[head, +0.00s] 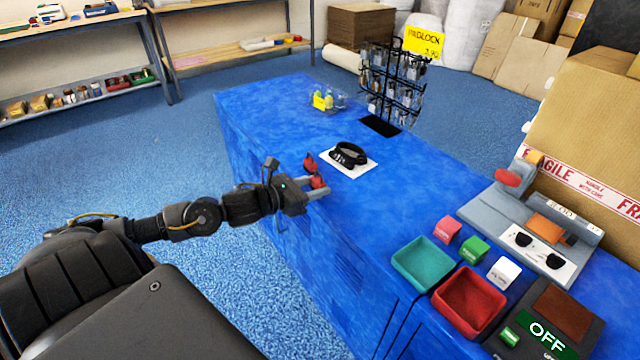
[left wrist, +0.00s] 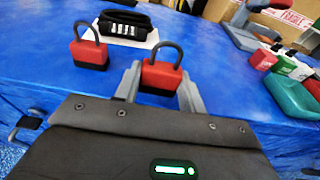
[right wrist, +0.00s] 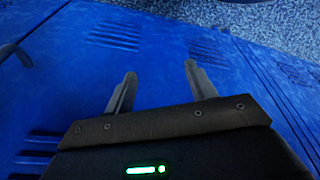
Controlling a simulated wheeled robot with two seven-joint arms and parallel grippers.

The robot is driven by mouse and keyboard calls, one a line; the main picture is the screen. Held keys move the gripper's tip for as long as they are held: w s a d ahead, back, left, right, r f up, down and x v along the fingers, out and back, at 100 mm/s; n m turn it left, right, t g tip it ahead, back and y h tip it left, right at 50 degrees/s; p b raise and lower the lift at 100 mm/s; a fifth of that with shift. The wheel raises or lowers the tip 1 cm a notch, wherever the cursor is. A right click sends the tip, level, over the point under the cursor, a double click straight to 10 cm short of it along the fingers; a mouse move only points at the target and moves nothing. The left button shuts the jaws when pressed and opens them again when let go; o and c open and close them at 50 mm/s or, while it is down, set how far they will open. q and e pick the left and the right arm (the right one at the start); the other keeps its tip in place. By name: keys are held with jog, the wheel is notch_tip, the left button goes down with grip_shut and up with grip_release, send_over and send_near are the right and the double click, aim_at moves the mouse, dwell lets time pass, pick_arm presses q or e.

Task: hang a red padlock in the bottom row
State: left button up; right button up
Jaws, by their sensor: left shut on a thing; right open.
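My left gripper (head: 318,191) is at the left edge of the blue counter. It is shut on a red padlock (left wrist: 161,77) with a dark shackle and dark base, upright between the fingers in the left wrist view. A second red padlock (left wrist: 88,52) stands just left of it; in the head view this padlock (head: 309,163) is beyond the gripper. The black wire display rack (head: 394,84) stands at the far end with several hanging packs; its bottom row is small and hard to make out. My right gripper (right wrist: 150,90) is open and empty, facing the counter's blue side.
A black combination lock (head: 348,154) lies on a white card (head: 335,168). Yellow-tagged items (head: 322,101) stand left of the rack. A teal tray (head: 398,262), a red tray (head: 446,305) and a grey device (head: 480,217) are at the right.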

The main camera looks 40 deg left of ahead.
pick_arm(q)
jog(key=shift+f+p+v, duration=0.15)
jog(key=shift+p+v, duration=0.05)
jog(key=shift+v, duration=1)
jog(key=shift+f+p+v, duration=0.2)
jog(key=shift+v, duration=1.05)
